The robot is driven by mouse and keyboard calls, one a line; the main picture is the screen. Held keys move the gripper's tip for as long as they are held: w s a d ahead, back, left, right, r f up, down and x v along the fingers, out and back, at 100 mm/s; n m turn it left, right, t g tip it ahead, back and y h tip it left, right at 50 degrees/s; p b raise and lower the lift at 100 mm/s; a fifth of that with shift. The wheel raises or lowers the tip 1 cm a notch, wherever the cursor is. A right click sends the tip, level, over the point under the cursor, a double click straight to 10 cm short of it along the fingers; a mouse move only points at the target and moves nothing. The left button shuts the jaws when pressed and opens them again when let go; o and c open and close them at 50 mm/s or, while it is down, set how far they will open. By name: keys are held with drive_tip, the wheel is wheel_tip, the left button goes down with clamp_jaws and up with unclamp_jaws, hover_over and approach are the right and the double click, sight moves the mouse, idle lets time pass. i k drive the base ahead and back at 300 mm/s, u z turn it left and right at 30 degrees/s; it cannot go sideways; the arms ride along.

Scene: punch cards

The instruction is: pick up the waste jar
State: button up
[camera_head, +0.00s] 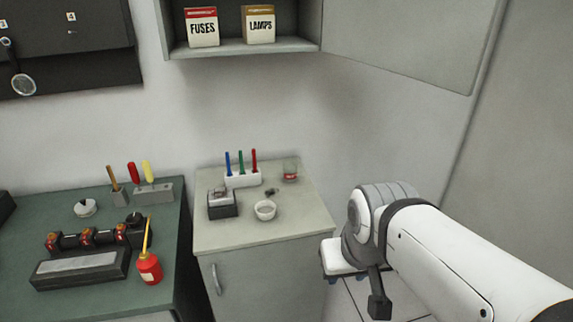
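A small clear glass jar with a red label (290,173) stands at the back right of the pale cabinet top. It looks like the waste jar, but its label is too small to read. My gripper (350,275) is at the end of my white arm, right of the cabinet and nearer to me than the jar. It is apart from the jar. Its fingers are mostly hidden behind the wrist, so I cannot see whether they are open or shut.
The cabinet top (290,225) also holds a white bowl (265,211), a rack with coloured pens (242,178), a small dark device (222,204) and a small dark item (271,192). A green bench (195,187) with tools and a red oil bottle (149,268) stands left. An open wall cupboard hangs above.

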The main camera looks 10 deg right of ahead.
sight(290, 171)
drive_tip(key=z, duration=0.3)
drive_tip(key=i, duration=1.25)
drive_tip(key=u, duration=0.55)
